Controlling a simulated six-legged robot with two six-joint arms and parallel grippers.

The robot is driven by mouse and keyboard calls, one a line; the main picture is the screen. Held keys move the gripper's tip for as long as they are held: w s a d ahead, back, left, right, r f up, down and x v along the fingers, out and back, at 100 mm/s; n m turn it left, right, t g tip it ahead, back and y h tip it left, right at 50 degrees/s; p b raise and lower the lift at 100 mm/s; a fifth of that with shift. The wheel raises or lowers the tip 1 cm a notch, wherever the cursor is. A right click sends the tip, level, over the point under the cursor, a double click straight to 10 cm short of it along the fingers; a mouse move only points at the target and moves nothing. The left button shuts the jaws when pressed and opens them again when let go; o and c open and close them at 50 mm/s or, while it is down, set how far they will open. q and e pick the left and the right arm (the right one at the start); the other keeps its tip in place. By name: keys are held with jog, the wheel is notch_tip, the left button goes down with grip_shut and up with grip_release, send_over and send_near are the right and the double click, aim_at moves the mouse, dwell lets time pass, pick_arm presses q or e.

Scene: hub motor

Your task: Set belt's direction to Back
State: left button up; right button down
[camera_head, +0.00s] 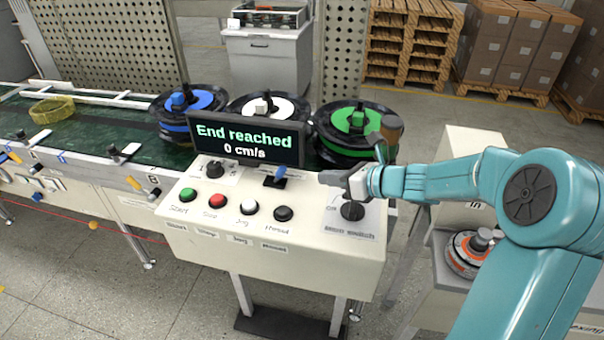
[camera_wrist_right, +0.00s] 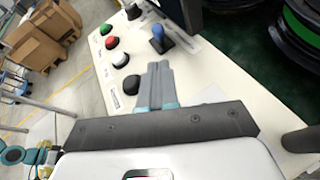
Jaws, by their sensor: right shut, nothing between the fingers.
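The control panel (camera_head: 190,235) stands in front of the belt (camera_head: 90,140). Its display (camera_head: 248,141) reads "End reached" and "0 cm/s". A blue-handled lever (camera_head: 281,174) and a black rotary knob (camera_head: 215,169) sit below the display; their labels are too small to read. The lever (camera_wrist_right: 158,38) and knob (camera_wrist_right: 133,11) also show in the right wrist view. My right gripper (camera_head: 328,179) is shut and empty above the panel's right part, right of the lever and apart from it. It partly overlaps the main switch (camera_head: 352,211). My left gripper is out of view.
Green (camera_head: 188,194), red (camera_head: 216,200), white (camera_head: 249,207) and black (camera_head: 283,213) buttons line the panel's front. Hub motors with blue (camera_head: 200,100), white (camera_head: 285,105) and green (camera_head: 365,120) tops stand behind the display.

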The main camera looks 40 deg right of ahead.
jog(key=shift+w+a, duration=0.3)
jog(key=p, duration=0.1)
send_near(283, 175)
jog(key=x, duration=0.4)
jog(key=shift+w+a, duration=0.1)
jog(key=shift+w, duration=0.2)
jog(key=shift+w+f, duration=0.3)
jog(key=shift+w, duration=0.15)
jog(key=shift+a+r, duration=0.1)
jog(key=shift+p, duration=0.3)
